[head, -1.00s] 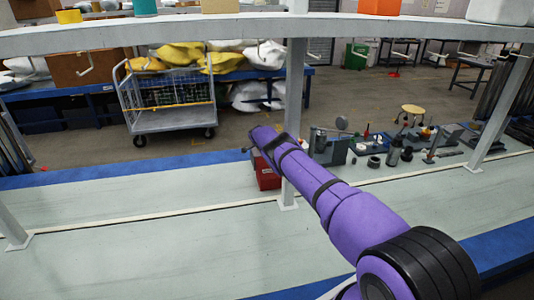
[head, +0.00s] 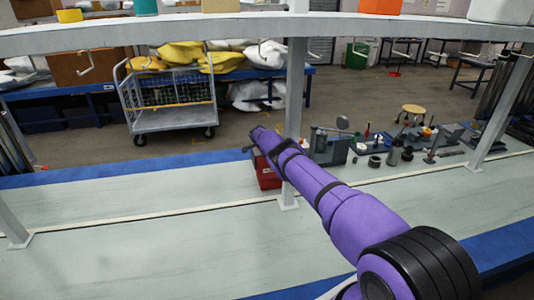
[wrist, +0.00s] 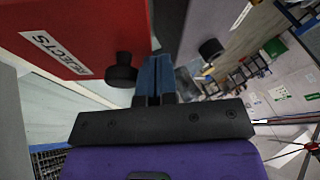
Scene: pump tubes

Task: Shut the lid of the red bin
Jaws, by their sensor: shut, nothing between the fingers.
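The red bin (head: 267,178) stands on the pale bench beside a white post, partly hidden by my purple arm. In the wrist view a red panel of the bin (wrist: 80,25) with a white "REJECTS" label fills the upper left. A black knob (wrist: 122,72) is just left of my fingertips. My gripper (wrist: 156,64) is shut and empty, its blue fingers close beside the red panel; I cannot tell whether they touch it.
White shelf posts (head: 290,120) rise from the bench near my arm, under an overhead shelf (head: 230,32). Several dark tools and parts (head: 395,150) stand on the bench to the right. The bench left of the bin is clear. A wire cart (head: 168,105) stands on the floor behind.

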